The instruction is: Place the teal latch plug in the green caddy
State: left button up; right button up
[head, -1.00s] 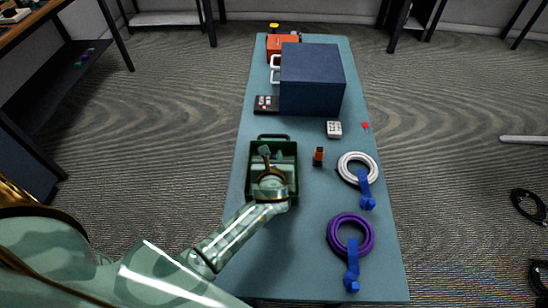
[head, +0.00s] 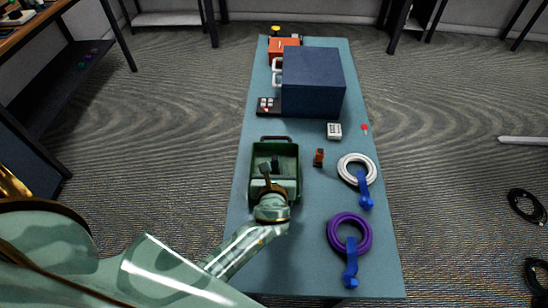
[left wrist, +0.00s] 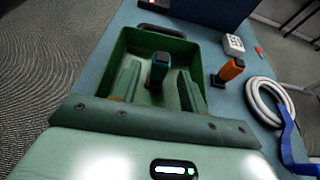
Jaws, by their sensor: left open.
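The green caddy (head: 291,152) stands on the long table, left of its centre line, with a dark handle at its far end. The teal latch plug (left wrist: 158,68) stands roughly upright inside the caddy in the left wrist view; its top is dark. In the head view it shows as a small dark shape (head: 275,161) just beyond my fingers. My left gripper (left wrist: 157,87) is open over the near part of the caddy, one finger on each side of the plug in the picture. Contact with the plug cannot be seen. My right gripper is out of view.
An orange plug (head: 319,157) stands right of the caddy. A white cable coil (head: 344,174) and a purple coil (head: 331,237), each with a blue strap, lie further right. A large blue box (head: 313,82) blocks the table behind. A white keypad block (head: 334,131) sits nearby.

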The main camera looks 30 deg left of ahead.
pick_arm(q)
jog(key=p+v, duration=0.1)
jog(key=v, duration=0.4)
jog(key=shift+s+d, duration=0.1)
jog(key=shift+s, duration=0.05)
